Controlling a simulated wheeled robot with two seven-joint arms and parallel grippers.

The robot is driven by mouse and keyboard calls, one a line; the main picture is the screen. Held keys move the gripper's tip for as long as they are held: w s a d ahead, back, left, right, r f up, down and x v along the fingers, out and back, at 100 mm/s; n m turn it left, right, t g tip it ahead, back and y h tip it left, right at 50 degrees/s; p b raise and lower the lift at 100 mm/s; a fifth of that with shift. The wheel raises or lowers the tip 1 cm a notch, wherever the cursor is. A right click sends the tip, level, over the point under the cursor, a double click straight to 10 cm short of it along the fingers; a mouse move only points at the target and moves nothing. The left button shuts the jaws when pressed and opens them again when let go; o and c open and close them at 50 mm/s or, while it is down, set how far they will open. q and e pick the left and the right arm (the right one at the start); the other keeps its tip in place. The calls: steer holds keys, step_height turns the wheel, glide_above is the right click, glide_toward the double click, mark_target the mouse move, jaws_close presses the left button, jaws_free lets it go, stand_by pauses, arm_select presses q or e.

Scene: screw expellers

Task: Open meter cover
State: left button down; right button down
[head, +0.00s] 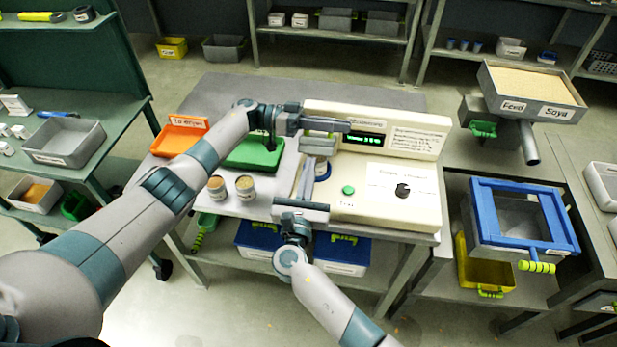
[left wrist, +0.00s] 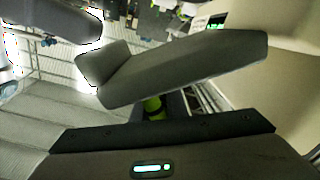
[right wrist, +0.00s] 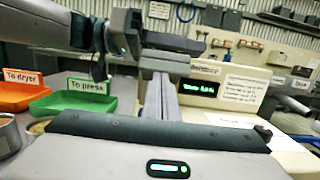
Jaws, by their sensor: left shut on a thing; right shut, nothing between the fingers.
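The meter is a cream bench unit (head: 385,196) with a lit green display (head: 366,138), a green button (head: 348,190) and a black knob (head: 402,190). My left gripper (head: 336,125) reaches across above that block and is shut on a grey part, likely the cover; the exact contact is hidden. A grey piece (left wrist: 190,70) fills the left wrist view. My right gripper (head: 308,166) is shut and empty, just in front of the block, its fingers (right wrist: 162,96) pointing towards it.
A green tray (head: 255,154), an orange tray (head: 178,141) and two cups (head: 245,187) stand left of the meter. A blue-framed box (head: 518,217) and a hopper tray (head: 535,90) are at the right. My left arm crosses above the trays.

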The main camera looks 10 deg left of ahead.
steer(key=shift+r, duration=0.1)
steer(key=shift+w+r, duration=0.4)
steer(key=shift+r, duration=0.35)
arm_select(q)
steer(key=shift+d+f, duration=0.1)
arm_select(e)
steer(key=shift+w+d+r, duration=0.1)
arm_select(q)
steer(key=c, duration=1.8)
jaws_free()
steer(key=shift+s, duration=0.1)
steer(key=shift+a, duration=0.2)
steer(key=shift+a, duration=0.55)
steer(key=a, duration=1)
steer(key=shift+a, duration=0.35)
arm_select(e)
steer(key=shift+f, duration=0.2)
